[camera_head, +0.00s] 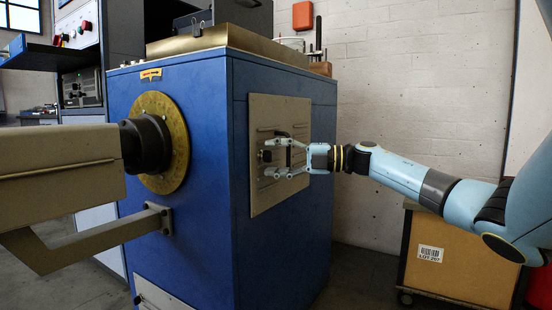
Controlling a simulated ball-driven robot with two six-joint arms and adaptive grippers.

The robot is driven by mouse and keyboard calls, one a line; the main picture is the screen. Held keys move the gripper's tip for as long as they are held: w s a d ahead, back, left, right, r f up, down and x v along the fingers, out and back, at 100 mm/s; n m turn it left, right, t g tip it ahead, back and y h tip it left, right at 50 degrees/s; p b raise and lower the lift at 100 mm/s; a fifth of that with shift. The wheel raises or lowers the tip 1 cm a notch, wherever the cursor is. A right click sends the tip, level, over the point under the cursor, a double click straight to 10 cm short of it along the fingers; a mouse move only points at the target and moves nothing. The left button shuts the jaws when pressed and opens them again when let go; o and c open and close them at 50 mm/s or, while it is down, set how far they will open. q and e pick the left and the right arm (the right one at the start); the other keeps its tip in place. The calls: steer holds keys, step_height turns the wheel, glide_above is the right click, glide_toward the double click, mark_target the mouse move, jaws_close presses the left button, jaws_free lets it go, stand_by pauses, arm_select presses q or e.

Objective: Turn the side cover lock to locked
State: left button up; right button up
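The side cover (290,112) is a beige plate on the right side face of the blue machine. A small dark part that looks like the side cover lock (264,155) sits near the middle of the plate. My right gripper (271,157) reaches in from the right, level, at the plate. Its two light-blue fingers are spread apart, one above and one below the lock. I cannot tell whether the fingertips touch the lock, and its turn position is too small to make out. My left gripper is not in view.
The blue machine (215,225) has a brass dial (178,125) on its front face, with a beige beam (60,165) and a grey bracket (110,234) at left. A wheeled box (460,268) stands at lower right. A red wall box (302,15) hangs behind.

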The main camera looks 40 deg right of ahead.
steer(key=v, duration=1.2)
steer(key=shift+r, duration=0.1)
